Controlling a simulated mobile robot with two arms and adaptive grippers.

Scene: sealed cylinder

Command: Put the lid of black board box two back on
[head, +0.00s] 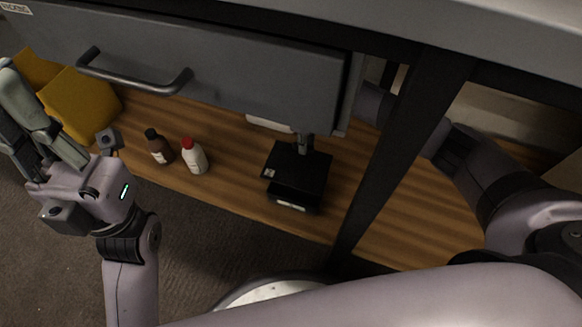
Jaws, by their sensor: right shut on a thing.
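The black board box two (291,199) stands on the wooden lower shelf under the drawer, with a white label low on its front. Its flat black lid (290,168) is over the box and hides its opening; I cannot tell whether it is fully seated. My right gripper (303,146) is shut on the lid at its upper middle; only the fingertips show, the rest being behind the drawer. My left gripper (28,118) is at the far left, away from the box, fingers pointing up-left; its opening is unclear.
A brown bottle (159,147) and a white bottle with a red cap (194,157) stand left of the box. Yellow bins (80,104) are at the left end. The grey drawer (230,68) overhangs the shelf. A dark post (388,160) stands right of the box.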

